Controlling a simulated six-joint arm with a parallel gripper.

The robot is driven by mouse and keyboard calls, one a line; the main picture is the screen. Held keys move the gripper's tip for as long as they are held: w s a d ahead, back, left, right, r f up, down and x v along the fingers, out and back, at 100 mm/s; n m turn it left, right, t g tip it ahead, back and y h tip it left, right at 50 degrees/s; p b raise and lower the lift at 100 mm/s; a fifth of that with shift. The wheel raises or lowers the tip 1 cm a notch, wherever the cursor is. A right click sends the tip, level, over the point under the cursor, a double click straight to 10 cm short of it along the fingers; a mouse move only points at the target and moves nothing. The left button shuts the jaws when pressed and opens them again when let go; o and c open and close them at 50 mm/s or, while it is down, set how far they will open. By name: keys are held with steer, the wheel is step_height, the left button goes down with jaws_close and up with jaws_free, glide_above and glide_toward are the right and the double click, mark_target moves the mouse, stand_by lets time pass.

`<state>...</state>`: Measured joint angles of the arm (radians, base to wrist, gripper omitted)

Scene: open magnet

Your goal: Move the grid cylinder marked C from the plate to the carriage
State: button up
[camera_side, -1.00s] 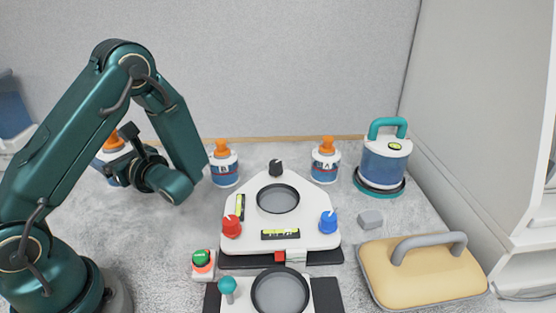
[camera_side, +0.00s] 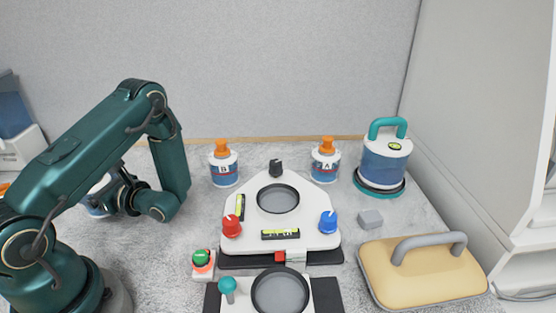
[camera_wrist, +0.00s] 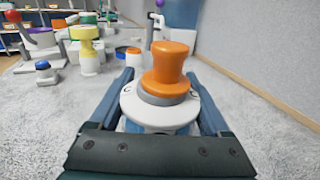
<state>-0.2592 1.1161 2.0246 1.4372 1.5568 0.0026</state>
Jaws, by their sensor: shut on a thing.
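The cylinder marked C (camera_wrist: 160,112) has a white top with letters on it and an orange knob. In the wrist view it stands upright between the two fingers of my gripper (camera_wrist: 160,90), which is shut on it. In the side view only a white and blue part of this cylinder (camera_side: 96,200) shows behind my gripper (camera_side: 108,192). I cannot tell whether its base touches the floor. A white triangular unit (camera_side: 252,218) with a round grey recess and a white block with a round grey recess (camera_side: 250,296) in front of it stand at the middle; the frames do not label either as plate or carriage.
Cylinders B (camera_side: 224,170) and A (camera_side: 326,166) stand behind the triangular unit. A teal-handled canister (camera_side: 385,160), a small grey block (camera_side: 370,219) and a yellow handled pad (camera_side: 420,275) are on the right. Grey floor between is clear.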

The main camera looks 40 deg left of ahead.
steer(key=shift+f, duration=1.15)
steer(key=o, duration=1.6)
steer(key=shift+f, duration=0.15)
steer(key=shift+c, duration=0.2)
steer(key=shift+w+d, duration=0.15)
steer(key=shift+d, duration=0.05)
steer(key=shift+v, duration=3.55)
